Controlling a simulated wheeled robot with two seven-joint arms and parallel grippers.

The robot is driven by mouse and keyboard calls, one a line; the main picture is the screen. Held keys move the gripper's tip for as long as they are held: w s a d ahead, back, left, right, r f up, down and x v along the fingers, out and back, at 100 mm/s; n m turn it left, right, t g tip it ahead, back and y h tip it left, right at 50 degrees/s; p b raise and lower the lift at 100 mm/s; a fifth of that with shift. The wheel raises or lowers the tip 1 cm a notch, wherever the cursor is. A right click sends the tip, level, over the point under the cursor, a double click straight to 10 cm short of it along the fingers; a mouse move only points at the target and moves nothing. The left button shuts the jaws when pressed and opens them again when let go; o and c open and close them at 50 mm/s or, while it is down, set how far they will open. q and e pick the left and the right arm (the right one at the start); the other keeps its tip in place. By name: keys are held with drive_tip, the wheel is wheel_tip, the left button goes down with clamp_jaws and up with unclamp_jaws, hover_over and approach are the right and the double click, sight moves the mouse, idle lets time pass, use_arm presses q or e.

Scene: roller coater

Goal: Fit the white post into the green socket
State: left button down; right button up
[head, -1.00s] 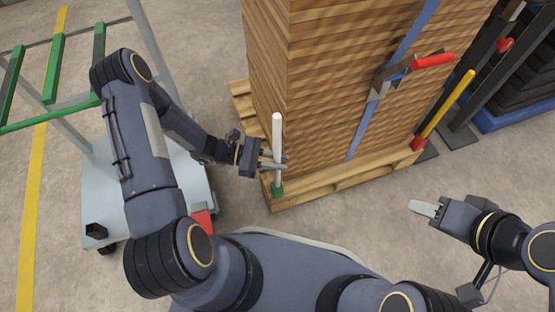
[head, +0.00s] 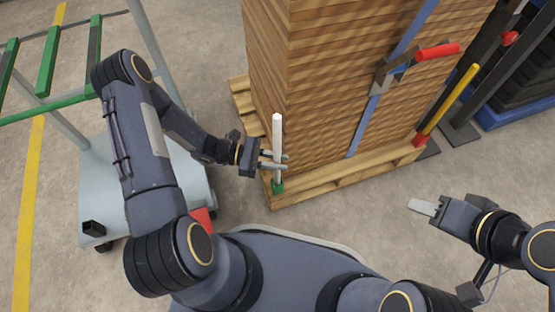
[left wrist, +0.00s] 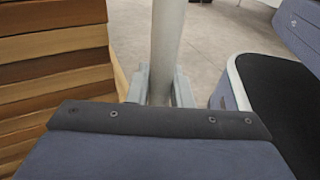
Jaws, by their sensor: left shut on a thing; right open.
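The white post (head: 277,135) stands upright at the near left corner of the pallet in the head view. Its lower end meets the green socket (head: 278,188); I cannot tell how deep it sits. My left gripper (head: 277,161) is shut on the post above the socket. In the left wrist view the post (left wrist: 166,45) rises between the two grey fingers; the socket is hidden there. My right gripper (head: 413,205) is open and empty, over the floor at the right.
A tall stack of wooden boards (head: 330,120) stands on the pallet (head: 345,180) close beside the post. A yellow post in a red socket (head: 420,140) stands at the pallet's right corner. A blue strap with a red-handled ratchet (head: 437,51) crosses the stack. A grey cart (head: 100,170) stands at the left.

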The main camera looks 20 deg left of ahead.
use_arm(q)
drive_tip(key=shift+f, duration=0.35)
drive_tip(key=c, duration=1.2)
unclamp_jaws()
